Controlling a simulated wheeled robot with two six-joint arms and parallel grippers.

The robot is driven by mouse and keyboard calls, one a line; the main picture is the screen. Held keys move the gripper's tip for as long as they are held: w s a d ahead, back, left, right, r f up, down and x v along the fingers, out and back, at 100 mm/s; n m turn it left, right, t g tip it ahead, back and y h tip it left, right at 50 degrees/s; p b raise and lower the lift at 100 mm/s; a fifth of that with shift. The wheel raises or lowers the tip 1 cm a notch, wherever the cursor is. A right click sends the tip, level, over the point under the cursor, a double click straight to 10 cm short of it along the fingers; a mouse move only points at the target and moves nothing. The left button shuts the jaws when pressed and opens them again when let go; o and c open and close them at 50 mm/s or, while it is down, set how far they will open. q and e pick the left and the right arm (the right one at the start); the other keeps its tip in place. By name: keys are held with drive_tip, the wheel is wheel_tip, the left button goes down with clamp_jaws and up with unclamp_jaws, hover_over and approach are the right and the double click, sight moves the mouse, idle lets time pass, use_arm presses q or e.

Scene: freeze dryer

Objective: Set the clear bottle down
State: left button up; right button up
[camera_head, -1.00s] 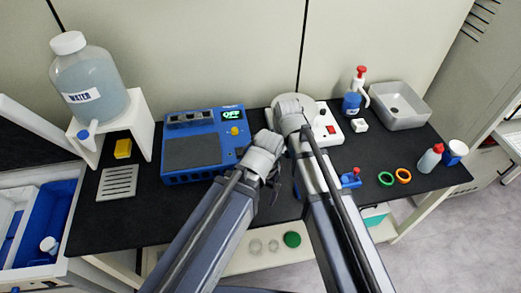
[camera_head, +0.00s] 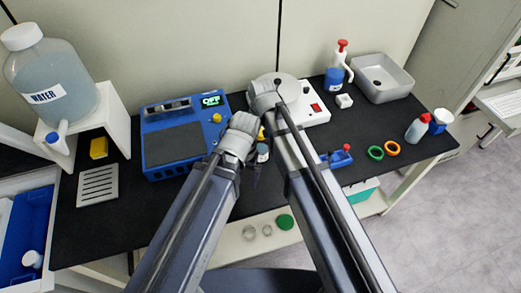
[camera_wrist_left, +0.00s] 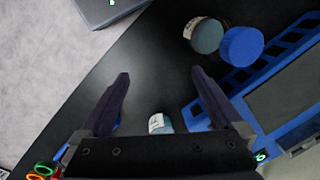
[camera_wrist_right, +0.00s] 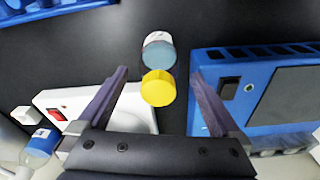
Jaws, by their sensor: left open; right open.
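A small clear bottle with a yellow cap (camera_wrist_right: 158,88) and a pale label stands on the black bench. It shows between my two wrists in the head view (camera_head: 262,152). My right gripper (camera_wrist_right: 158,73) is open, its fingers on either side of the cap with gaps. Its fingertips are hidden in the head view. My left gripper (camera_wrist_left: 160,74) is open and empty over the bench. A labelled bottle body (camera_wrist_left: 158,123) shows partly behind its palm. A second bottle with a blue cap (camera_wrist_left: 242,46) is near the blue device, outside the left fingers.
The blue device (camera_head: 180,140) is left of my wrists. A white device with a red switch (camera_head: 315,108) is behind them. A blue rack (camera_head: 337,157), green ring (camera_head: 375,153) and orange ring (camera_head: 392,148) lie to the right.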

use_arm(q)
drive_tip(key=shift+f+b, duration=2.6)
drive_tip(key=shift+b, duration=0.05)
use_arm(e)
drive_tip(key=shift+w+f, duration=0.2)
drive_tip(key=shift+f, duration=1.1)
drive_tip(key=shift+w+f, duration=0.15)
drive_tip(key=shift+f, duration=1.15)
use_arm(q)
drive_tip(key=shift+r, duration=0.1)
use_arm(e)
drive_tip(key=shift+r, duration=0.1)
drive_tip(key=shift+c, duration=0.2)
drive_tip(key=c, duration=1.4)
use_arm(q)
drive_tip(key=shift+r, duration=0.1)
use_arm(e)
drive_tip(key=shift+r, duration=0.1)
use_arm(q)
wheel_tip(320, 180, up, 10)
drive_tip(key=p, duration=1)
use_arm(e)
wheel_tip(320, 180, up, 10)
drive_tip(key=shift+f, duration=0.1)
